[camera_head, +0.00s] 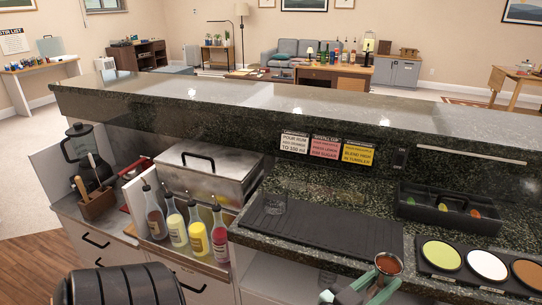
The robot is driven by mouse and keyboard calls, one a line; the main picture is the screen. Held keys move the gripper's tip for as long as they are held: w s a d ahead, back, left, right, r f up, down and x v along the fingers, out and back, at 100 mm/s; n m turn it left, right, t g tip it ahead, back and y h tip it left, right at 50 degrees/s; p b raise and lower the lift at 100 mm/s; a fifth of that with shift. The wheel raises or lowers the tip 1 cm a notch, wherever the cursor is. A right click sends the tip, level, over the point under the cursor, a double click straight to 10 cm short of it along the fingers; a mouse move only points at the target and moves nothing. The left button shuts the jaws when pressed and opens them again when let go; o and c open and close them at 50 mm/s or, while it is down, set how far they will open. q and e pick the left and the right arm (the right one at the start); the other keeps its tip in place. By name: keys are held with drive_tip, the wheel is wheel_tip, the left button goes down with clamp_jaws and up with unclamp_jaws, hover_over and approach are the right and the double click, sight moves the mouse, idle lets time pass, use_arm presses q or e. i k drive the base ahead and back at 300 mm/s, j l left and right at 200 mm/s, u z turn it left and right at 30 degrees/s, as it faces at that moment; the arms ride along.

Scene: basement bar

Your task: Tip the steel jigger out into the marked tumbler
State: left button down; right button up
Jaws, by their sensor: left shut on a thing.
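The steel jigger (390,267) is at the lower right, with a reddish-brown content showing in its top; it looks about upright. My left gripper (377,284), with greenish fingers, is shut on the jigger at the front edge of the counter. My right gripper is not in view.
A black caddy (450,212) with fruit pieces is behind. A raised granite ledge (300,115) closes the back. The mat's middle is clear.

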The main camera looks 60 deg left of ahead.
sight(276, 191)
drive_tip(key=k+j+z, duration=0.15)
drive_tip(key=j, duration=0.3)
drive_tip(key=k+j+z, duration=0.1)
drive_tip(key=j, duration=0.3)
drive_tip(key=k+j+z, duration=0.15)
drive_tip(key=k+j, duration=0.15)
drive_tip(key=k+j+z, duration=0.1)
drive_tip(key=k+j, duration=0.15)
drive_tip(key=j, duration=0.2)
drive_tip(key=i+j, duration=0.4)
